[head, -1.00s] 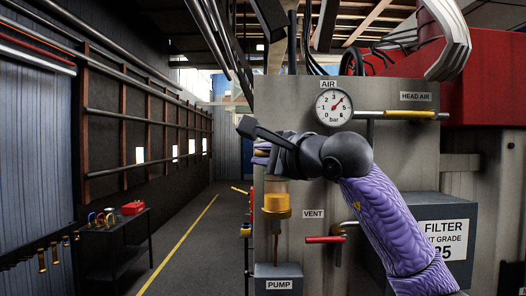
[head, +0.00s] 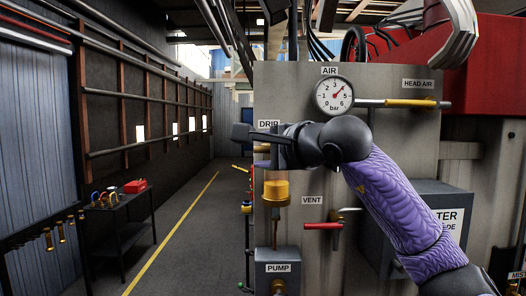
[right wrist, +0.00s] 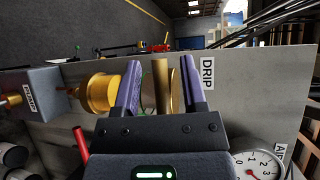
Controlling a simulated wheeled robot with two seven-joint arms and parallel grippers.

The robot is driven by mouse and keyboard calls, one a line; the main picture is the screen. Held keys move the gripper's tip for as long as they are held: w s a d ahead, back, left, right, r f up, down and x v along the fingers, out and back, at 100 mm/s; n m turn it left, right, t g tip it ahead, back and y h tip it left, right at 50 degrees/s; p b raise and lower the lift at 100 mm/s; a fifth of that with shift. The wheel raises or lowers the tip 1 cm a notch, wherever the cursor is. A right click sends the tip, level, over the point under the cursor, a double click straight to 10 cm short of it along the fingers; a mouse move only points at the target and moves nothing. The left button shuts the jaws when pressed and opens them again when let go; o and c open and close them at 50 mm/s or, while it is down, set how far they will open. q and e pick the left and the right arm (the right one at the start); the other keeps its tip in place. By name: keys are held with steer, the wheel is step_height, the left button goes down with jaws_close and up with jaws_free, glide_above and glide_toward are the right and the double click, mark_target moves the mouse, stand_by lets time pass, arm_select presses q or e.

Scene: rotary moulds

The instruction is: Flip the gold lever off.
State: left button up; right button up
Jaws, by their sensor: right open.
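A gold lever (right wrist: 160,84) stands between the two fingers of my right gripper in the right wrist view, beside the DRIP label (right wrist: 207,73). My right gripper (right wrist: 162,64) is open around it, and gaps show between the lever and the fingers. In the head view the right gripper (head: 266,150) points left, just below the DRIP label and above the amber drip cup (head: 276,190). There the gripper mostly hides the lever. The lever's pivot is hard to make out. My left gripper is not in view.
The grey panel (head: 390,150) also carries a pressure gauge (head: 333,95), a yellow HEAD AIR handle (head: 410,103) and a red VENT handle (head: 323,226). A PUMP box (head: 278,262) sits below the drip cup. The aisle floor on the left is open.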

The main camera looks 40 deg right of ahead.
steer(key=s+r+b, duration=0.1)
steer(key=s+b, duration=0.1)
steer(key=s, duration=0.7)
steer(key=shift+s+a+r, duration=0.2)
steer(key=shift+a+r, duration=0.05)
steer(key=shift+r, duration=0.05)
